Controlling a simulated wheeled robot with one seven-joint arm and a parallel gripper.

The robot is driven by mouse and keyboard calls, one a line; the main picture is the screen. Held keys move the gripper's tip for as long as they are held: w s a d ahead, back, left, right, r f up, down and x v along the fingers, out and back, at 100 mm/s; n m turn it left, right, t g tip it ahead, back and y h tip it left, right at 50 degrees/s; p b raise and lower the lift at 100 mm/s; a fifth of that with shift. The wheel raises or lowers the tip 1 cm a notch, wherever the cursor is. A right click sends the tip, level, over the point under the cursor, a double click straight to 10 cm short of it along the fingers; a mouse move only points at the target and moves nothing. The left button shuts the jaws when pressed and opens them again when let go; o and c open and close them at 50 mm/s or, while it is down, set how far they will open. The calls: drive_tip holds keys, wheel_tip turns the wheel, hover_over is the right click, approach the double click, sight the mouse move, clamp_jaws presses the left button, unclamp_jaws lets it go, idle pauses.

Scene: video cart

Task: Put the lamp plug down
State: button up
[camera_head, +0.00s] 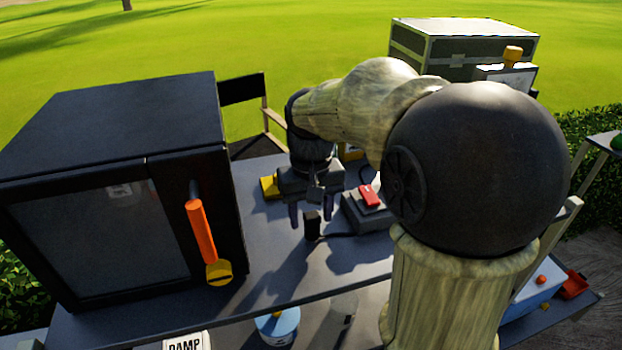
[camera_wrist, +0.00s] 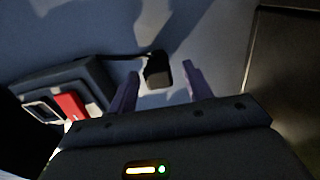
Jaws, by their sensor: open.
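The lamp plug (camera_head: 312,227) is a small black block with a dark cable on the grey cart top, between the black cabinet and a switch box. In the wrist view the plug (camera_wrist: 158,71) shows just beyond and between my fingertips. My gripper (camera_head: 312,214) points down over it with its two fingers apart. The gripper also shows in the wrist view (camera_wrist: 161,82), where a gap shows between the plug and each finger. Whether the plug touches the cart top is hard to tell.
A grey box with a red switch (camera_head: 370,196) stands right of the plug, its cable running to the plug. The black cabinet (camera_head: 110,140) with an orange handle (camera_head: 201,234) stands at left. A yellow object (camera_head: 269,188) sits behind my gripper. Bare cart top (camera_head: 262,275) lies in front.

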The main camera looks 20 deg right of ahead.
sight(311, 215)
wheel_tip(311, 215, up, 10)
drive_tip(key=b, duration=0.1)
drive_tip(key=shift+r, duration=0.15)
idle(0.8)
